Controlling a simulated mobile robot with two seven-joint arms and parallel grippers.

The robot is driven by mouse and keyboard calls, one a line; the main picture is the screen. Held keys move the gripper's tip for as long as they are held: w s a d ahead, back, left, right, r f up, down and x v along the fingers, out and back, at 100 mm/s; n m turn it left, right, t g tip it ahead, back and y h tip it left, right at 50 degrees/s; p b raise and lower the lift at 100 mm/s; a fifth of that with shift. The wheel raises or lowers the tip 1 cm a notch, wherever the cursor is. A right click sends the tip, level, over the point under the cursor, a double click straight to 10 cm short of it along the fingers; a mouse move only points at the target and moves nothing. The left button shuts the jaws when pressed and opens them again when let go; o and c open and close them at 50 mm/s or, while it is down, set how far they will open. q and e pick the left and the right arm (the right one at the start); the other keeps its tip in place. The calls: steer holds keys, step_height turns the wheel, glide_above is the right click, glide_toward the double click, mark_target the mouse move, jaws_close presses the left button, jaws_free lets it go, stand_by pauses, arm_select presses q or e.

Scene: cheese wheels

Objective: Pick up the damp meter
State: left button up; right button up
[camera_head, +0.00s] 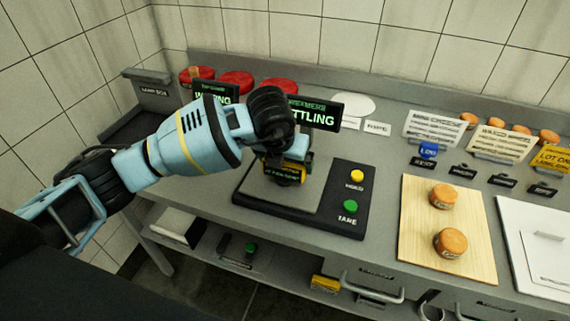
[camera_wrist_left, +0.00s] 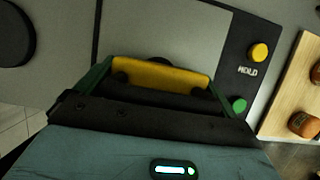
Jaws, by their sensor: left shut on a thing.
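The yellow and black damp meter (camera_head: 287,176) is at my left gripper (camera_head: 285,164), over the grey plate of the scale (camera_head: 311,191). In the left wrist view, the meter's yellow body (camera_wrist_left: 160,74) lies between the two fingers of my left gripper (camera_wrist_left: 158,88), which is shut on it. The gripper and wrist hide much of the meter in the head view. I cannot tell whether its underside touches the plate. My right gripper is not in view.
The scale has a yellow HOLD button (camera_head: 357,176) and a green TARE button (camera_head: 350,207). A display reading "TTLING" (camera_head: 315,115) stands behind. Right are a wooden board (camera_head: 420,258) with two orange-brown wheels, and a white board (camera_head: 541,259). Red wheels (camera_head: 236,82) sit at the back.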

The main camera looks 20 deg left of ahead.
arm_select(q)
steer(key=shift+r, duration=0.1)
steer(key=shift+r, duration=0.55)
step_height(320, 180, up, 2)
steer(key=shift+r, duration=0.25)
steer(key=s+a, duration=0.2)
steer(key=s, duration=0.5)
steer(key=s+a+r, duration=0.1)
steer(key=s+a, duration=0.2)
steer(key=s, duration=0.5)
steer(key=shift+a, duration=0.15)
steer(key=shift+r, duration=0.1)
